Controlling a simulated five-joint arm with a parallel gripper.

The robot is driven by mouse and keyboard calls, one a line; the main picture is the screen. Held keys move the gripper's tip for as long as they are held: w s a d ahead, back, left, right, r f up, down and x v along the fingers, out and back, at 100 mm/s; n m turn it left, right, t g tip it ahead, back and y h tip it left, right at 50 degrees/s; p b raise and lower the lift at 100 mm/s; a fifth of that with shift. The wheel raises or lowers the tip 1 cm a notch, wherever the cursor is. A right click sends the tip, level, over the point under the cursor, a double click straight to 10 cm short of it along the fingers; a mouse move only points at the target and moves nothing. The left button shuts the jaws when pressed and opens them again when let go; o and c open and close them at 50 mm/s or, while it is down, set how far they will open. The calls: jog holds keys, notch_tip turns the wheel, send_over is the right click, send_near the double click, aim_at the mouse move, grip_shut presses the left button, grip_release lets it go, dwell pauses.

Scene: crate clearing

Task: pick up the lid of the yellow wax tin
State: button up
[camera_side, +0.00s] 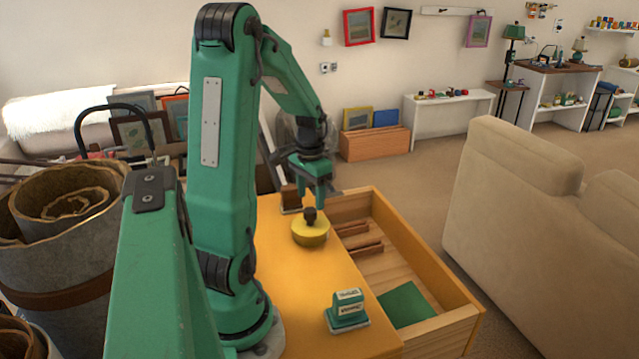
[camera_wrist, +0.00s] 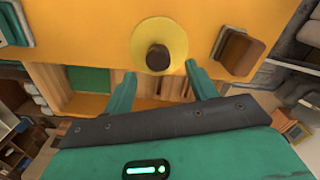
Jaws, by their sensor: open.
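The yellow wax tin (camera_side: 311,236) stands upright on the orange top of the crate, near its inner edge. My gripper (camera_side: 313,196) is pointed down just above the knob in the side view. In the wrist view, its two green fingers (camera_wrist: 158,82) are spread apart with nothing between them, and the knob lies just beyond their tips. I cannot tell whether a finger touches the knob.
A teal stamp (camera_side: 347,311) stands on the orange top (camera_side: 290,275) towards the front. A brown block (camera_side: 291,198) is behind the tin, close to my gripper. To the right, an open wooden compartment (camera_side: 440,268) holds slats and a green sheet (camera_side: 406,304).

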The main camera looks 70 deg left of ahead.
aim_at(311, 210)
jog(key=shift+d+f, duration=0.1)
jog(key=shift+f, duration=2.8)
jog(key=shift+c, duration=0.3)
jog(key=c, duration=1)
